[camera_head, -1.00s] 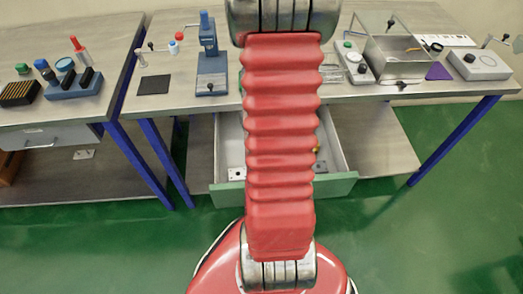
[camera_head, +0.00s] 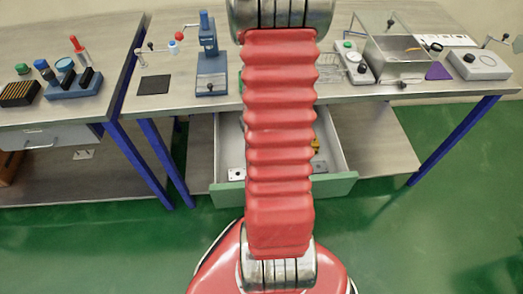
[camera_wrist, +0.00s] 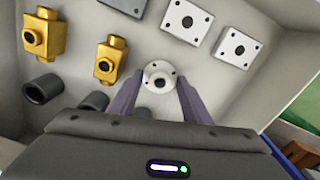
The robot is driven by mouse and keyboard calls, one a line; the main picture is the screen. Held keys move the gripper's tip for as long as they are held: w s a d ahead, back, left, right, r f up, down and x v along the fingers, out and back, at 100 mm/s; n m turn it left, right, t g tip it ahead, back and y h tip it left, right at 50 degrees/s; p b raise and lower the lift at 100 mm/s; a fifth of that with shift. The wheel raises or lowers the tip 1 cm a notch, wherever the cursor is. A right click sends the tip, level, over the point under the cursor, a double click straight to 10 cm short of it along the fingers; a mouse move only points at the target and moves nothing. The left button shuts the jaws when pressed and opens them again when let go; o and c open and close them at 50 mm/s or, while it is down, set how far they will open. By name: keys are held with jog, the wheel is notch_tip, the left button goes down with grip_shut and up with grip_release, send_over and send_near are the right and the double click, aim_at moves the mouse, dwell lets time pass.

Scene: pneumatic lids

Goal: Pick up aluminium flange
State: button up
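The aluminium flange (camera_wrist: 159,72) is a pale round disc with a central hole and small bolt holes, lying on the drawer floor in the wrist view. My gripper (camera_wrist: 160,85) is open, its two grey-purple fingers on the left and right near the flange's lower edge. I cannot tell whether either finger touches it. In the head view, my red arm hides the middle of the open drawer (camera_head: 226,190), and neither flange nor gripper shows there.
Brass fittings (camera_wrist: 110,60) and dark cylinders (camera_wrist: 42,89) lie left of the flange. Square plates (camera_wrist: 238,48) with holes lie to its upper right. The drawer wall (camera_wrist: 285,75) rises at right. Above the drawer stands a cluttered workbench (camera_head: 290,98).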

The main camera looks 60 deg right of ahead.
jog(key=c, duration=0.3)
jog(key=shift+r, duration=0.1)
notch_tip(320, 180, up, 10)
jog(key=shift+f, duration=0.1)
dwell(0.6)
dwell(0.4)
